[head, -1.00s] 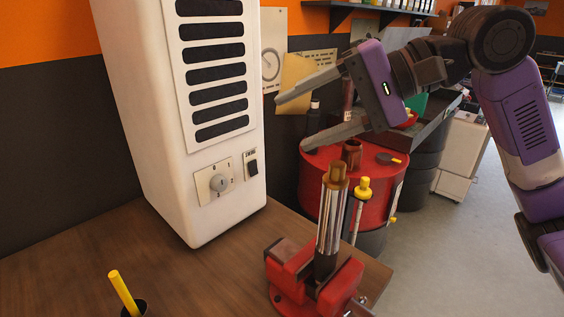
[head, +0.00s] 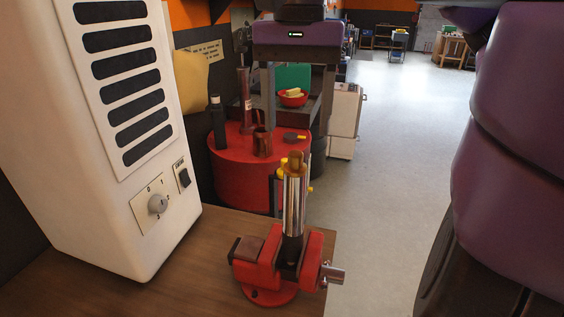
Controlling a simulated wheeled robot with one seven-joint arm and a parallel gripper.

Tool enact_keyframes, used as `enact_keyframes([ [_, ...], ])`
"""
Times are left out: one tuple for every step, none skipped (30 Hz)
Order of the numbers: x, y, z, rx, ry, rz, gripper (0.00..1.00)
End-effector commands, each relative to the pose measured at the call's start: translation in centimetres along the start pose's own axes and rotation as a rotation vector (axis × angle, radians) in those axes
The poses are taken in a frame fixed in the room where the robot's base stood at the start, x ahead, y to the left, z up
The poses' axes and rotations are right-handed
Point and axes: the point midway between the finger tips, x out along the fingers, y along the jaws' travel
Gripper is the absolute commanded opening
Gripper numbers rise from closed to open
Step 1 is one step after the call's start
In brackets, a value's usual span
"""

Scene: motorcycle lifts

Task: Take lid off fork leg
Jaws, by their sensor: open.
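The fork leg (head: 293,215) is a shiny chrome tube with a dark lower end, clamped nearly upright in the red vise (head: 262,262) on the wooden bench. Its brown-gold lid (head: 294,164) sits on the top end. My gripper (head: 296,128), with its purple body and grey fingers, is open and hangs above the lid in the picture. Its fingers point down, one to each side of the lid's line, and nothing is between them. How far it is from the lid in depth I cannot tell.
The white cabinet (head: 135,225) with black slots stands left on the bench (head: 205,285). Behind is a red drum (head: 235,175) carrying a dark bottle (head: 217,125), a brown cup and other small items. A red bowl (head: 292,98) is farther back. Grey floor on the right is open.

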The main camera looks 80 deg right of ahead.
Motion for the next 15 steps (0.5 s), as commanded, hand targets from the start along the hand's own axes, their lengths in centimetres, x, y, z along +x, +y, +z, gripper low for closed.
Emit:
enact_keyframes([
  [0.6, 0.0, 0.0, -0.002, -0.002, 0.001, 0.63],
  [0.9, 0.0, 0.0, -0.002, -0.003, 0.000, 0.63],
  [1.3, 0.0, 0.0, -0.002, -0.002, -0.001, 0.63],
  [1.6, 0.0, 0.0, -0.003, -0.002, -0.001, 0.63],
  [1.9, 0.0, 0.0, -0.003, -0.003, -0.001, 0.63],
  [2.2, 0.0, 0.0, -0.003, -0.003, -0.001, 0.63],
  [2.5, 0.0, -0.1, -0.003, -0.003, -0.002, 0.63],
  [2.8, 0.0, -0.1, -0.003, -0.002, -0.002, 0.63],
  [3.4, 0.0, -0.2, -0.003, -0.003, 0.000, 0.63],
  [3.8, 0.0, -0.3, -0.003, -0.003, -0.002, 0.63],
  [4.3, 0.0, -0.3, -0.003, -0.004, -0.002, 0.63],
  [4.8, 0.0, -0.4, -0.004, -0.004, -0.002, 0.63],
  [5.4, -0.1, -0.4, -0.004, -0.003, -0.002, 0.63],
  [5.8, -0.1, -0.4, -0.004, -0.003, -0.002, 0.63],
  [6.2, -0.1, -0.4, -0.004, -0.003, -0.003, 0.63],
])
